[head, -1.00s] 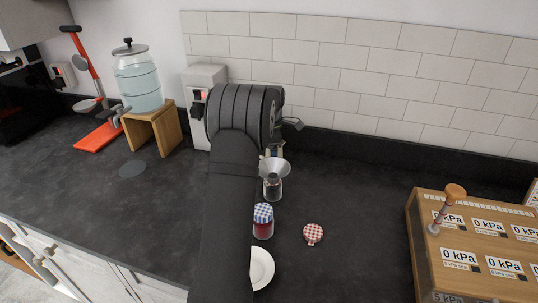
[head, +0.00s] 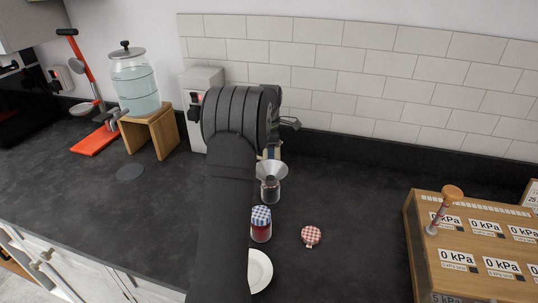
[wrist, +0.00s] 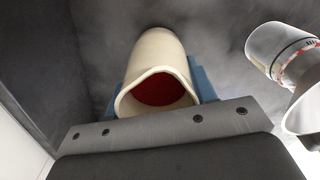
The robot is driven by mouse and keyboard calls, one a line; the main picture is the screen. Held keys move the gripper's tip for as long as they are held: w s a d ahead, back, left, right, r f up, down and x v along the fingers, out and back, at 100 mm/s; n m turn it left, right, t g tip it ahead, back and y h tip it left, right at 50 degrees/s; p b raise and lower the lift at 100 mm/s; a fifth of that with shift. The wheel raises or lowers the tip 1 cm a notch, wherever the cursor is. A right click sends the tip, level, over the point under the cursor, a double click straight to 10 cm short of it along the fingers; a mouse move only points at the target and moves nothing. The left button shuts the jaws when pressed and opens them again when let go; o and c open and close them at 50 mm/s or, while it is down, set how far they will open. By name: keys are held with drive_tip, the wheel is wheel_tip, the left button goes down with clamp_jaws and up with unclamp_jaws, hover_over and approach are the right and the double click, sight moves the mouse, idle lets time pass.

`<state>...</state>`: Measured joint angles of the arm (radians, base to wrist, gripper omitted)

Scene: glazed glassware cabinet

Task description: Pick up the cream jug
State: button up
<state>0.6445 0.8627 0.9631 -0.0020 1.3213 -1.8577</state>
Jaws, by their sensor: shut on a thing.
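The cream jug (wrist: 155,60), cream outside with a red inside, fills the middle of the wrist view. Its wavy rim faces the camera. My gripper (wrist: 158,92) is shut on it, with a blue finger on each side of its body. In the head view my dark arm and wrist cover most of the gripper and the jug. I cannot tell whether the jug touches the counter.
Nearer are a red jar with a blue-checked lid (head: 261,216), a red-checked lid (head: 311,235) and a white plate (head: 261,270). A wooden box (head: 470,240) stands at right. A tiled wall rises behind.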

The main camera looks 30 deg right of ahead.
drive_tip(key=shift+r, duration=1.45)
drive_tip(key=shift+s+d+r, duration=0.1)
drive_tip(key=shift+s+r, duration=0.1)
drive_tip(key=shift+r, duration=0.1)
drive_tip(key=s+d+r, duration=0.4)
drive_tip(key=s+r, duration=0.2)
drive_tip(key=s, duration=0.4)
drive_tip(key=shift+d+r, duration=0.15)
drive_tip(key=shift+r, duration=0.15)
drive_tip(key=shift+s, duration=0.2)
